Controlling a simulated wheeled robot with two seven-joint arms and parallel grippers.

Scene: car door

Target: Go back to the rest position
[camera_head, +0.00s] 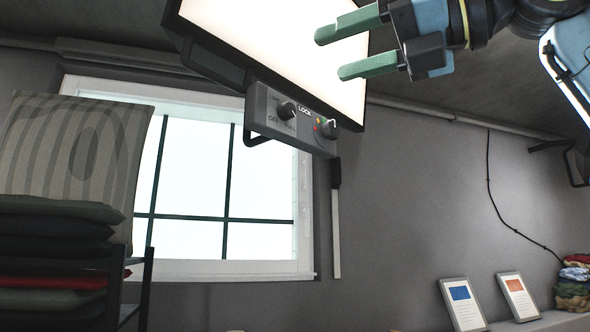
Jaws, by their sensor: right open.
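My right gripper (337,53) comes in from the upper right, raised high. Its two green fingers are apart with nothing between them, and they point left. They show in front of a bright white overhead panel (255,35) with a dark frame; whether they touch it I cannot tell. Below the panel's edge hangs a grey control box (291,120) with two dark knobs and the label LOCK. My right arm runs off the top right corner. My left gripper does not show. No car door can be made out.
A window (190,190) is in the grey wall behind. Two framed cards (462,305) and folded cloths (574,285) stand on a ledge at lower right. A black cable (490,190) hangs on the wall.

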